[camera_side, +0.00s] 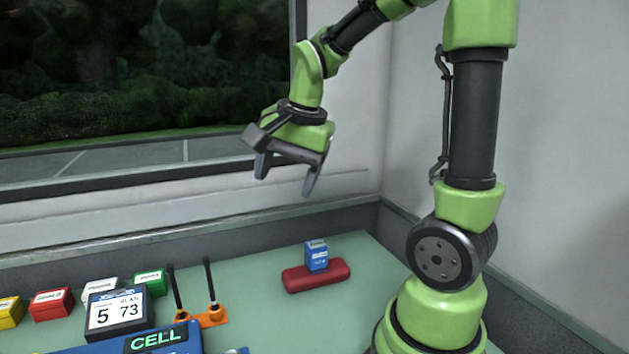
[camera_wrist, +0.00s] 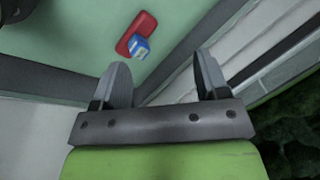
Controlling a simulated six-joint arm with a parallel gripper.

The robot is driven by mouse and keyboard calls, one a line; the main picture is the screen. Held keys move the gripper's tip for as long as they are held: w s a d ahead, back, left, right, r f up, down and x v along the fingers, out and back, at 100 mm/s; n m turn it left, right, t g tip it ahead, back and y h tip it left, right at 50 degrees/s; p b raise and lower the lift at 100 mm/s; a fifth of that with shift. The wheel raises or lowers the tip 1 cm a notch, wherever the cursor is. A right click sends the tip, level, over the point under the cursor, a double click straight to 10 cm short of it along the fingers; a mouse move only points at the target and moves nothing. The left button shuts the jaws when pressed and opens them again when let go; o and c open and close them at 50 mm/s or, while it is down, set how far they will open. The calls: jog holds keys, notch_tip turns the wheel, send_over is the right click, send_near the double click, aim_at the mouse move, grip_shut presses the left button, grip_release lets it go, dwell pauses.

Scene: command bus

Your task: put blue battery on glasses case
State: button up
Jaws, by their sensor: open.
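The blue battery (camera_side: 317,256) is a small blue box with a white label. It stands upright on top of the red glasses case (camera_side: 298,279), which lies on the green table. In the wrist view the blue battery (camera_wrist: 140,47) shows on the red glasses case (camera_wrist: 127,36), beyond my fingers. My gripper (camera_side: 285,180) is open and empty, high above the table and well clear of both. Its two spread fingers also show in the wrist view (camera_wrist: 163,78).
Yellow (camera_side: 11,312), red (camera_side: 52,303), white (camera_side: 100,291) and green (camera_side: 150,281) boxes stand at the left. Near them are a display (camera_side: 117,313), an orange holder with two black rods (camera_side: 213,317) and a blue CELL box (camera_side: 158,340). The table around the case is clear.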

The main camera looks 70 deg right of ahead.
jog(key=s+a+r+n+t+y, duration=0.2)
jog(key=s+a+r+n+t, duration=0.1)
jog(key=s+a+n, duration=0.6)
jog(key=shift+a+r+n+t, duration=0.5)
jog(key=shift+a+n, duration=0.45)
jog(key=shift+n, duration=0.85)
